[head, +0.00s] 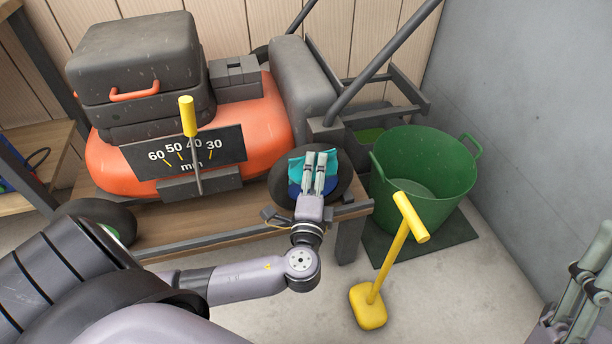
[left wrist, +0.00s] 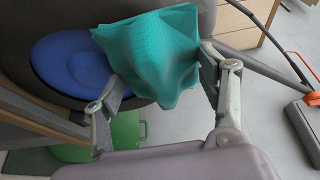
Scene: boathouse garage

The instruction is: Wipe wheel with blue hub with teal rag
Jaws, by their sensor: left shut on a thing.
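The wheel with the blue hub (head: 279,184) is a dark wheel at the right front of the orange mower. Its blue hub (left wrist: 68,66) shows well in the left wrist view, flat and round. My left gripper (head: 315,163) is in front of this wheel, shut on the teal rag (head: 297,166). The rag is bunched between the fingers and spreads over part of the hub in the left wrist view (left wrist: 160,50). It hides the hub's right part; I cannot tell if it presses on it. My right gripper (head: 578,305) is at the lower right edge, partly cut off.
The orange mower (head: 270,118) stands on a wooden bench (head: 170,235). Another wheel (head: 98,215), with a green hub, is at its left. A green tub (head: 425,185) stands on a dark mat to the right. A yellow T-handled tool (head: 385,270) stands on the floor before it.

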